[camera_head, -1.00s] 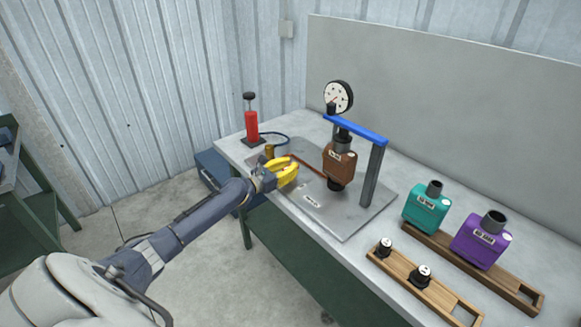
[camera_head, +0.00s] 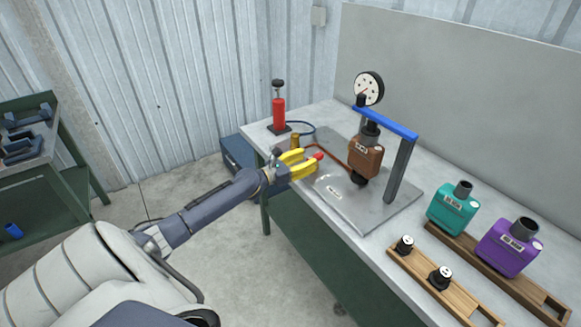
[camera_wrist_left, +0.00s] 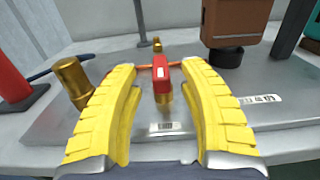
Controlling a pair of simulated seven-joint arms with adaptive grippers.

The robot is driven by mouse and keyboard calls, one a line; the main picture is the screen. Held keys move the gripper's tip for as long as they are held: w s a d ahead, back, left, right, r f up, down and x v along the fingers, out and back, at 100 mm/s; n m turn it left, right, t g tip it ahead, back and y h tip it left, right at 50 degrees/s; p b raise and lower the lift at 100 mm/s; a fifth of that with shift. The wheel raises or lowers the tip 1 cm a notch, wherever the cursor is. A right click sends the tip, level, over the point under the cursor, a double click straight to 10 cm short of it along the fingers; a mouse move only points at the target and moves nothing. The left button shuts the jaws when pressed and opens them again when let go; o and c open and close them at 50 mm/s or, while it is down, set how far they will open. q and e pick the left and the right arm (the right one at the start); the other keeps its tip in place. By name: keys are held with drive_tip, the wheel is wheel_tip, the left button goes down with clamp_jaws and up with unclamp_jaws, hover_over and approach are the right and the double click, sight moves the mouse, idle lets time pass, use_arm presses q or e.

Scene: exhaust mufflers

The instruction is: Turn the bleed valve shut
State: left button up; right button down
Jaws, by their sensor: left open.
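The bleed valve has a red handle (camera_wrist_left: 161,75) on a brass stem. In the left wrist view it stands between the two yellow fingers of my left gripper (camera_wrist_left: 160,100), with space on both sides. In the head view the red handle (camera_head: 319,155) shows just past the fingertips of my left gripper (camera_head: 305,163), which is open. The valve sits on a grey metal test plate (camera_head: 352,210) with a copper-coloured pipe (camera_head: 326,152). My right gripper is not in view.
A brown muffler (camera_head: 365,158) is clamped under a blue bar (camera_head: 385,123) with a dial gauge (camera_head: 369,88). A brass cylinder (camera_wrist_left: 72,80) stands left of the fingers. A red pump (camera_head: 279,108) is at the back left. Teal (camera_head: 453,208) and purple (camera_head: 508,247) mufflers stand right.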

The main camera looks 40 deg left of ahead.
use_arm(q)
drive_tip(key=v, duration=0.7)
drive_tip(key=shift+s, duration=0.3)
drive_tip(key=shift+a+r, duration=0.1)
